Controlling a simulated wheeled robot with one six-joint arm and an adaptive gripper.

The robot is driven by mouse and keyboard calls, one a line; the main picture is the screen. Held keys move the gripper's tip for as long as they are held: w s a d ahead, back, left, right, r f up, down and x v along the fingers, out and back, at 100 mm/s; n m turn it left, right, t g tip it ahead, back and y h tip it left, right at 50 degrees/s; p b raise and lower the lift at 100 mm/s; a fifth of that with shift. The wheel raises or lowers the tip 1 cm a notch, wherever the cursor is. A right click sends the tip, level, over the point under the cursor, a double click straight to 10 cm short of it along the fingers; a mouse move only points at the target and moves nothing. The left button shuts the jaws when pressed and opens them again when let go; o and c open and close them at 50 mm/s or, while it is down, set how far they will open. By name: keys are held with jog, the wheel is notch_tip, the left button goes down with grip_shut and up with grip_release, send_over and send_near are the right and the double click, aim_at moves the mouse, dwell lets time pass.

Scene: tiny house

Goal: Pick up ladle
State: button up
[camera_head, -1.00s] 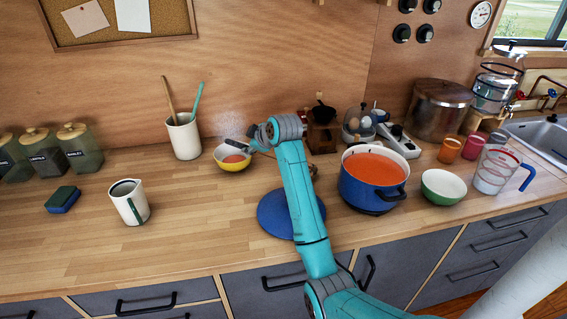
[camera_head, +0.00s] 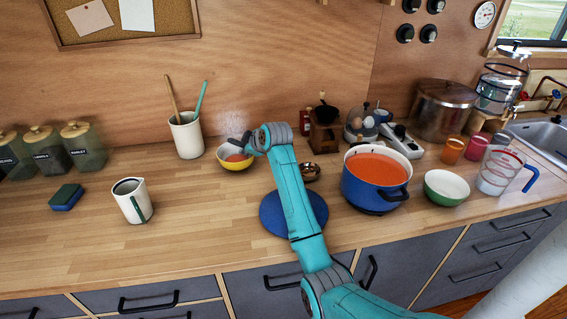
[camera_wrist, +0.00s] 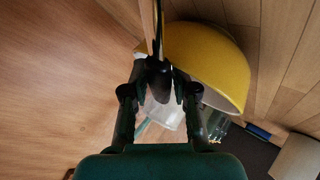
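In the wrist view, a long thin piece with a dark end (camera_wrist: 158,79), which looks like the ladle's handle, lies between the fingers of my gripper (camera_wrist: 160,88). The fingers are close on both sides of it, and I cannot tell whether they touch it. The yellow bowl (camera_wrist: 212,58) is just beyond, to the right of the handle. In the head view, my gripper (camera_head: 243,144) is at the yellow bowl (camera_head: 235,163), partly behind my wrist. The ladle's head is not clearly visible.
A white crock with utensils (camera_head: 187,138) stands left of the bowl. A white pitcher (camera_head: 132,202) is nearer the front. A blue disc (camera_head: 280,222) lies under my arm, and a blue pot (camera_head: 375,185) stands to the right.

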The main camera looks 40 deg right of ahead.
grip_shut()
notch_tip(320, 180, up, 10)
jog(key=shift+f, duration=0.25)
jog(key=shift+t, duration=0.3)
jog(key=shift+s+d+f, duration=0.1)
jog(key=shift+f, duration=1.7)
jog(key=shift+s+f, duration=0.1)
jog(key=shift+f, duration=2.25)
jog(key=o, duration=0.6)
grip_release()
jog(key=shift+s, duration=0.1)
